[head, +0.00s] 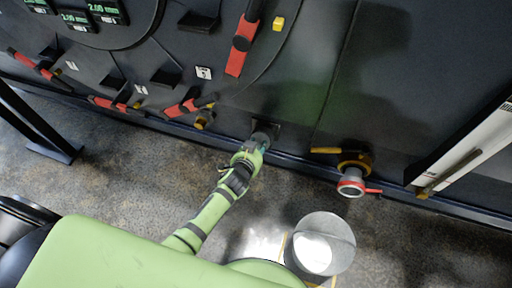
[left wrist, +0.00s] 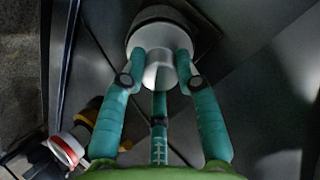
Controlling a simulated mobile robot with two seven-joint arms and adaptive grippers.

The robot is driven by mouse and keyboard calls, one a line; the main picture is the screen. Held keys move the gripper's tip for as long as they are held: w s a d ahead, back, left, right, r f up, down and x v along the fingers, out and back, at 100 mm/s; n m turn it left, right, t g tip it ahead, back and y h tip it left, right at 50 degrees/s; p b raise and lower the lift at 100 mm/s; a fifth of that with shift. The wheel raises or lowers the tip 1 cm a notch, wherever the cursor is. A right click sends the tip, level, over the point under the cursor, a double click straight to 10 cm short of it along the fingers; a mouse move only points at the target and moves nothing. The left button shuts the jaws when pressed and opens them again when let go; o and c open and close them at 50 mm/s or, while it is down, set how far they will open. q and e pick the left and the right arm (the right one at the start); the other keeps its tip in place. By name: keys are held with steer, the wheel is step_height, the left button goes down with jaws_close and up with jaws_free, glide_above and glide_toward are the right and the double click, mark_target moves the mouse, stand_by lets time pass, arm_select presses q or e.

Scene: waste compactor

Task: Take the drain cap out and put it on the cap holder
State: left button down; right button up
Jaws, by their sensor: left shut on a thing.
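My left gripper (head: 260,146) reaches the dark wall panel, and its teal fingers (left wrist: 158,85) are shut around the grey knob of a white round cap (left wrist: 150,76). The cap is up against a dark mount (left wrist: 185,22) on the panel, which looks like the cap holder (head: 271,128). I cannot tell whether the cap is fully seated on it. The drain outlet (head: 351,187), with a red ring and red levers, sticks out of the panel to the right. It also shows at the lower left in the left wrist view (left wrist: 66,150). My right gripper is not in view.
A yellow valve handle (head: 326,150) sits above the drain. Red levers (head: 240,58) line the panel at the upper left. A round metallic thing (head: 340,232) is low in the picture. A pale bar (head: 470,145) is at the right. The floor (head: 130,165) left of my arm is clear.

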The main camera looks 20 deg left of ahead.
arm_select(q)
steer(key=shift+w, duration=0.1)
steer(key=c, duration=0.6)
jaws_free()
steer(key=shift+f, duration=0.1)
steer(key=p+v, duration=0.5)
steer(key=v, duration=0.2)
stand_by(0.7)
